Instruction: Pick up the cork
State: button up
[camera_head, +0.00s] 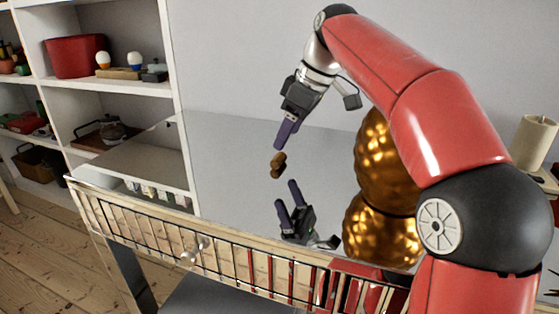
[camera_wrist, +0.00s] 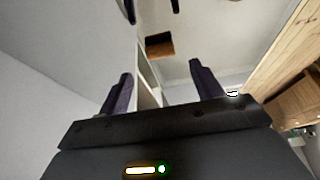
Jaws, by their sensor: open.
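The cork (camera_head: 279,158) is a small brown piece on the mirror-like table top (camera_head: 228,150), with its reflection just below it. In the wrist view the cork (camera_wrist: 160,44) shows beyond and between the fingertips, with reflected fingers above it. My gripper (camera_head: 285,136) points down with dark purple fingers, just above the cork and apart from it. In the wrist view my gripper (camera_wrist: 160,68) is open, with nothing between its fingers. One finger is largely hidden behind the other in the head view.
A golden bumpy vase (camera_head: 377,160) stands right of my gripper, partly behind my arm. A candle-like cream cylinder (camera_head: 532,142) is at far right. White shelves (camera_head: 120,90) with assorted objects stand at left. The table top left of the cork is clear.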

aim_at(280, 157)
jog(key=x, duration=0.3)
jog(key=b+x, duration=0.1)
jog(key=x, duration=0.1)
jog(key=shift+s+d+f, duration=0.1)
jog(key=shift+s+f, duration=0.05)
jog(key=shift+f, duration=0.35)
jog(key=c, duration=1.1)
